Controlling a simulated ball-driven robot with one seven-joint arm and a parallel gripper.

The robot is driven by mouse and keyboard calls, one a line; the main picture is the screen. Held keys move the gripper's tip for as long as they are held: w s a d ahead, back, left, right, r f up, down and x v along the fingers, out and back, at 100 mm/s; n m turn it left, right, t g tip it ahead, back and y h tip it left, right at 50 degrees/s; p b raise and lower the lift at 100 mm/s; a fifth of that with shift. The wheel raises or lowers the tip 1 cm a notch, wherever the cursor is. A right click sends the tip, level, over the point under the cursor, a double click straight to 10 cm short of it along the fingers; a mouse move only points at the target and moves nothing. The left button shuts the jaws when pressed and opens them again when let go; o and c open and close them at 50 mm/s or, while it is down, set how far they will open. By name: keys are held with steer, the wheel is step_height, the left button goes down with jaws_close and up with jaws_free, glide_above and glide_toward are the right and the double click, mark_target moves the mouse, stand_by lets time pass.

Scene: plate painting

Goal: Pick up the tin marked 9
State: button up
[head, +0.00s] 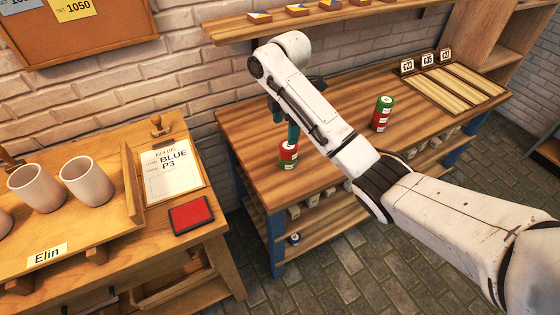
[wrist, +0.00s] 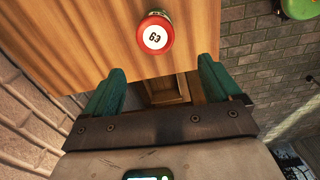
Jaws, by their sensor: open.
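A red and green tin (head: 288,155) stands upright near the left front part of the wooden bench (head: 340,95). In the wrist view its round lid (wrist: 155,33) has a red rim and a white disc with a small mark that looks like 9 after another character. My gripper (head: 293,130) has teal fingers and is just above this tin. In the wrist view the gripper (wrist: 162,68) is open and empty, and the tin is beyond the fingertips, roughly centred between them. A second red and green tin (head: 381,114) stands further right; its marking is too small to read.
A slatted wooden board (head: 455,88) with several price cards lies at the bench's right. On the left table are white cups (head: 88,180), a clipboard (head: 172,172) and a red pad (head: 191,214). A wall shelf (head: 330,20) hangs above the bench. Bench space between the tins is clear.

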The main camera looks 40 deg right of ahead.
steer(key=shift+d+r+n, duration=0.3)
steer(key=shift+d+r, duration=0.05)
steer(key=shift+d, duration=0.1)
steer(key=b, duration=0.3)
glide_above(287, 146)
step_height(287, 146, down, 5)
steer(key=shift+s+r, duration=0.1)
steer(key=shift+r, duration=0.1)
steer(key=shift+d+f+p, duration=0.2)
steer(key=shift+f+p, duration=0.05)
steer(key=shift+f, duration=1.25)
steer(key=shift+d+f+p, duration=0.15)
steer(key=shift+f+p, duration=0.1)
steer(key=shift+f, duration=1.25)
steer(key=shift+c, duration=0.3)
steer(key=c, duration=1.2)
steer(key=shift+o, duration=0.2)
steer(key=shift+r, duration=0.1)
